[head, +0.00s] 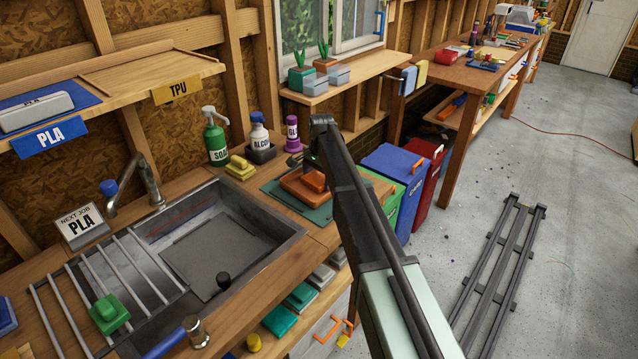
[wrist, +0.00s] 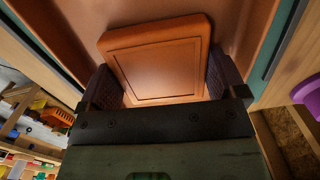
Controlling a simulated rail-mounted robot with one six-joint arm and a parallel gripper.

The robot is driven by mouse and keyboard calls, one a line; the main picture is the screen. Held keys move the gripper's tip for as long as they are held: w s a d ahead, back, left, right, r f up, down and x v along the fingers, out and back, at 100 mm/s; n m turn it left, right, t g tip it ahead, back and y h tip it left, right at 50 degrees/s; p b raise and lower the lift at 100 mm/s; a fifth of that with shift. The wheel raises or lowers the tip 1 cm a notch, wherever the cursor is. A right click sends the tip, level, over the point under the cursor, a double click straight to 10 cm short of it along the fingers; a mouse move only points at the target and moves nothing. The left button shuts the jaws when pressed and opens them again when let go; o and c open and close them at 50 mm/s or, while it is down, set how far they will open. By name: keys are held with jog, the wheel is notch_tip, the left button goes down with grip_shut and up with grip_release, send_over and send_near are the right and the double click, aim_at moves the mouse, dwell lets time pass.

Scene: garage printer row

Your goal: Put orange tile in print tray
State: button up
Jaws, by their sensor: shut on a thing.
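The orange tile (wrist: 158,60) is a rounded square slab with an inset outline, held between the two fingers of my gripper (wrist: 160,88) in the wrist view. In the head view the tile (head: 314,181) shows as a small orange piece over the tray, with my gripper (head: 298,160) partly hidden by my own arm. An orange-brown tray (head: 296,192), seemingly the print tray, lies on a dark green mat on the bench. Its surface (wrist: 236,25) fills the background behind the tile in the wrist view. I cannot tell whether the tile touches the tray floor.
A sink (head: 215,240) is left of the tray. A soap bottle (head: 216,140), an alcohol bottle (head: 259,135) and a purple bottle (head: 292,135) stand behind. Green, blue (head: 385,168) and red bins stand right of the bench. A floor rail (head: 500,265) lies at right.

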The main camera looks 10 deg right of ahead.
aim_at(321, 176)
jog(key=o, duration=0.6)
jog(key=shift+o, duration=0.2)
notch_tip(321, 176, up, 12)
jog(key=p, duration=1.2)
jog(key=shift+d+r, duration=0.15)
jog(key=shift+d, duration=0.15)
jog(key=s+n, duration=1.1)
jog(key=s, duration=2.5)
